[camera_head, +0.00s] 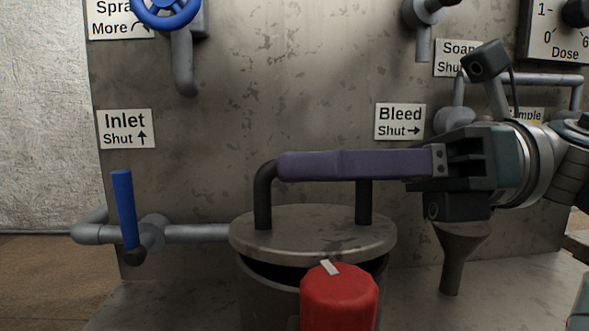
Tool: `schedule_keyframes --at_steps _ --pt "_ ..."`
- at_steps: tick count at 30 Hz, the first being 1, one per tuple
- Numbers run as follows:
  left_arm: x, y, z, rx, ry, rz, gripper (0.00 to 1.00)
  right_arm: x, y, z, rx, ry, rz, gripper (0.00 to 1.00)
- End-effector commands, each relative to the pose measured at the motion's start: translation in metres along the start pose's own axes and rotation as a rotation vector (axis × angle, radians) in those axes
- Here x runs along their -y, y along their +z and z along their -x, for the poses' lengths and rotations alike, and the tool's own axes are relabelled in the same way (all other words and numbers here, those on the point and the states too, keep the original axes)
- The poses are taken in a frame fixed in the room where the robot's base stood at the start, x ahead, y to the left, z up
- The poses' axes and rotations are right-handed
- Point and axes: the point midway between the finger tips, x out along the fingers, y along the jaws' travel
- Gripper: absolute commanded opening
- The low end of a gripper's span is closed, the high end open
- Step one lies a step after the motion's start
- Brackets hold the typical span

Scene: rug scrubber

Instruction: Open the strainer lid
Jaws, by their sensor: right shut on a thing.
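The strainer lid (313,236) is a round grey metal disc with a dark arched handle (263,196). It stands over the round strainer body (262,293), bottom centre. A dark gap shows between the lid's front edge and the body's rim, so the lid is raised at least at the front; the back is hidden. My right gripper (288,166) comes in from the right. Its long purple fingers lie along the handle's top bar and are shut on it, hiding most of the bar. My left gripper is not in view.
A red knob (340,297) with a white mark stands before the strainer. A blue-handled inlet valve (124,210) on a pipe is at left, and a blue wheel (166,8) is above. A grey funnel-shaped part (456,262) stands below my right gripper. The stained metal panel (300,75) rises behind.

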Motion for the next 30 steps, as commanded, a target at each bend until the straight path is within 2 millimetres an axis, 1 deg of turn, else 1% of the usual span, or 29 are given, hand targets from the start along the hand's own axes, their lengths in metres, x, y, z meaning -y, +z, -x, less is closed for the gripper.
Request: schedule_keyframes --at_steps 1,6,16,22,30 --pt "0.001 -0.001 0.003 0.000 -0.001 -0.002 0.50 0.000 0.006 0.000 0.000 0.000 -0.031 0.00" --pt "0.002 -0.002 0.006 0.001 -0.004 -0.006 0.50 0.005 0.016 0.000 0.002 0.001 -0.160 0.00" --pt "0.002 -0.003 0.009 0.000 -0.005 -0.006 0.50 0.017 0.031 0.000 0.003 0.002 -0.374 0.00" --pt "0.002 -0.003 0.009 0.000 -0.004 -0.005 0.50 0.021 0.035 0.000 0.005 0.003 -0.446 0.00" --pt "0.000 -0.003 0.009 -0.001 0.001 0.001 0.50 0.022 0.037 0.000 0.005 0.004 -0.475 0.00"
